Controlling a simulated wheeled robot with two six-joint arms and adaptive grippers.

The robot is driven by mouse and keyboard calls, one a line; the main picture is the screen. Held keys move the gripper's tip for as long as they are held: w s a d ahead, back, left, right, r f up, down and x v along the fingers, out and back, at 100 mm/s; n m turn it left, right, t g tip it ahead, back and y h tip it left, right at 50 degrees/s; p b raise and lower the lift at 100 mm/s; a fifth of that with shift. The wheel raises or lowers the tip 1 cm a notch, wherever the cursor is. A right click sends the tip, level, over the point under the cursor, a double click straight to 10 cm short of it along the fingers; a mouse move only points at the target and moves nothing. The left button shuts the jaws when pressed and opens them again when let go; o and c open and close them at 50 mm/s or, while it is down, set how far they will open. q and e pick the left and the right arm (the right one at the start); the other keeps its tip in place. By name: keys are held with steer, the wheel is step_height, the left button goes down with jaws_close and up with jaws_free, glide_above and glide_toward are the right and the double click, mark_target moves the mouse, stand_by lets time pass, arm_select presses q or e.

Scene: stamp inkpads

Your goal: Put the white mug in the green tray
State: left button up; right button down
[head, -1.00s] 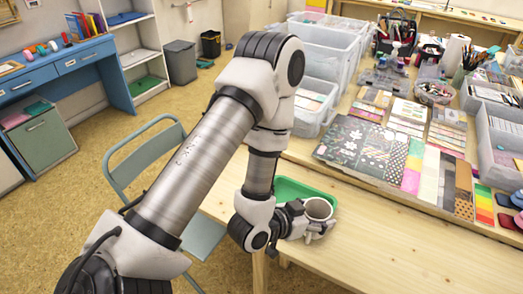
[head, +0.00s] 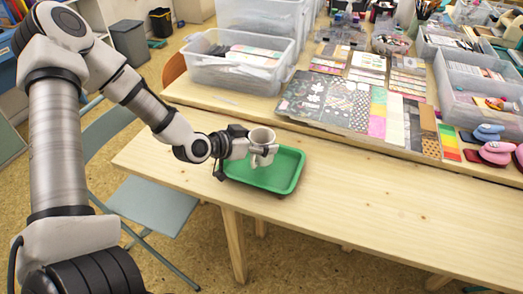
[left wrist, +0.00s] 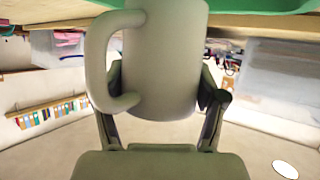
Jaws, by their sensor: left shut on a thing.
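The white mug (head: 261,136) is upright in the head view, in front of the back left part of the green tray (head: 283,178). My left gripper (head: 262,150) is shut around the mug's side, its arm coming from the left. In the left wrist view, which looks upside down, the mug (left wrist: 165,60) sits between both fingers with its handle to the left. A strip of the green tray (left wrist: 262,28) shows along the top edge there. I cannot tell how high the mug is above the tray. My right gripper is not in view.
The tray lies on a bare wooden table (head: 390,210), which is free to its right. Behind stand patterned paper sheets (head: 325,102), a clear plastic bin (head: 235,70) and pink stampers (head: 497,153). A chair (head: 158,205) stands at the left.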

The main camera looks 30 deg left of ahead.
arm_select(q)
step_height(320, 180, down, 4)
steer(key=shift+d+r+b, duration=0.1)
steer(key=shift+r+b, duration=0.05)
steer(key=shift+b, duration=0.5)
steer(key=shift+w, duration=0.15)
steer(key=o, duration=1.4)
